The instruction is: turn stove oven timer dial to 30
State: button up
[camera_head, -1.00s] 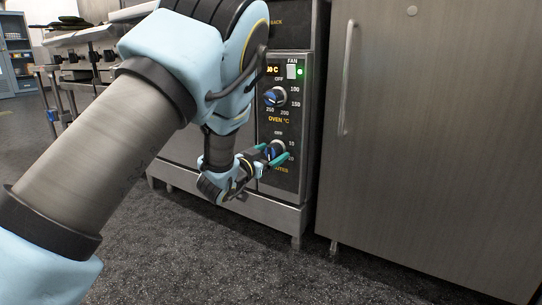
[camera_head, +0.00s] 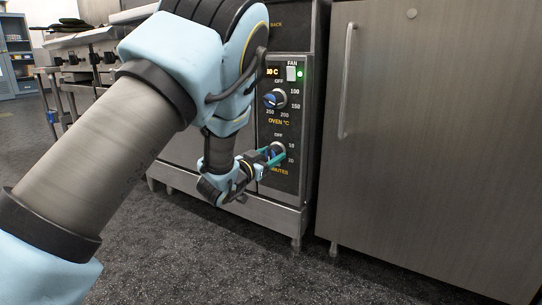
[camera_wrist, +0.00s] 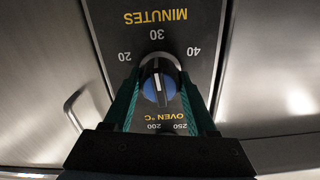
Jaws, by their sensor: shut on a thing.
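The timer dial is a round blue-and-dark knob (camera_wrist: 158,88) on the stove's dark control panel (camera_wrist: 190,45), seen upside down in the wrist view. The numbers 20, 30 and 40 and the word MINUTES show around it. A pale line on the knob lies roughly in line with 30; which end is the pointer is hard to tell. My gripper (camera_wrist: 160,98) has its green fingers on both sides of the knob and is shut on it. In the head view my gripper (camera_head: 273,155) reaches the lower dial (camera_head: 278,148), partly hiding it.
The oven temperature dial (camera_head: 275,98) sits above the timer dial, with a fan switch (camera_head: 291,73) and a green light higher up. A steel cabinet (camera_head: 430,130) with a long vertical handle (camera_head: 347,80) stands close on the right. Dark floor is clear in front.

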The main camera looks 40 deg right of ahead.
jog(key=shift+m, duration=0.5)
jog(key=o, duration=1.4)
jog(key=shift+c, duration=0.2)
jog(key=p+v, duration=0.4)
jog(key=v, duration=0.6)
jog(key=shift+a, duration=0.35)
jog(key=shift+s, duration=0.1)
